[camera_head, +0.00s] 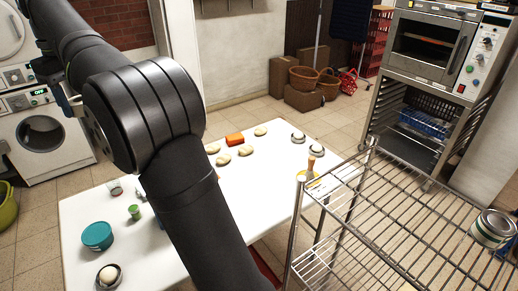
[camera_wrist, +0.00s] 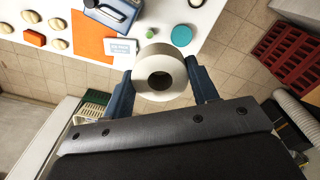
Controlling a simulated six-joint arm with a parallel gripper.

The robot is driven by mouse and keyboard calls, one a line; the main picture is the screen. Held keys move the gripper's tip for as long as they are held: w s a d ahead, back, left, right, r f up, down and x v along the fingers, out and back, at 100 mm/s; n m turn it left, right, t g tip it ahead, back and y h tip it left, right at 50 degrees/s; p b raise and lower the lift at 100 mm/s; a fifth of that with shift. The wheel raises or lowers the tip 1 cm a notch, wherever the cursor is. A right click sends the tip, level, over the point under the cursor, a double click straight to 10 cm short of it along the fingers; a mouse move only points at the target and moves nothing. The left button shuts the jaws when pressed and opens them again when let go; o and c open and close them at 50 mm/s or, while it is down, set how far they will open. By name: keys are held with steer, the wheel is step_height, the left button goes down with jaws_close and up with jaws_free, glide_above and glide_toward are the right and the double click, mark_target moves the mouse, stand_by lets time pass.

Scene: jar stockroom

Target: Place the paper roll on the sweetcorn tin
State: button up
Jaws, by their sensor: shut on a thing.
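In the wrist view, my gripper (camera_wrist: 160,68) is shut on a white paper roll (camera_wrist: 158,53), one blue finger on either side of it. The roll's round end and dark core hole face the camera. It appears held out past the table edge. In the head view, my arm crosses the left side, and I cannot make out the held roll there. A tin (camera_head: 493,229) with a pale, greenish label stands upright on the wire rack at the right. Its label is too small to read, so I cannot tell whether it is the sweetcorn tin.
The white table (camera_head: 255,187) holds a teal round container (camera_head: 97,236), an orange block (camera_head: 235,140) and several pale buns. The wire rack (camera_head: 405,225) stands at its right, its top mostly clear. Red crates (camera_wrist: 290,55) and a green crate (camera_wrist: 95,106) show in the wrist view.

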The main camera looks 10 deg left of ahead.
steer(key=w+d+m, duration=0.2)
steer(key=w+d, duration=0.8)
steer(key=d, duration=0.3)
steer(key=w+d+m, duration=0.2)
steer(key=w+d, duration=0.8)
steer(key=d, duration=0.3)
steer(key=w+d+m, duration=0.2)
steer(key=d+m, duration=0.2)
steer(key=d, duration=2.6)
steer(key=s+d+m, duration=0.2)
steer(key=s+d, duration=0.4)
steer(key=d, duration=0.6)
steer(key=s+d+m, duration=0.2)
steer(key=s+d, duration=0.4)
steer(key=d, duration=0.7)
steer(key=s+d+m, duration=0.2)
steer(key=s+d, duration=0.5)
steer(key=s, duration=0.5)
steer(key=s+d+m, duration=0.2)
steer(key=s+d, duration=0.6)
steer(key=s, duration=0.5)
glide_above(500, 222)
step_height(500, 222, down, 12)
steer(key=shift+f, duration=2.1)
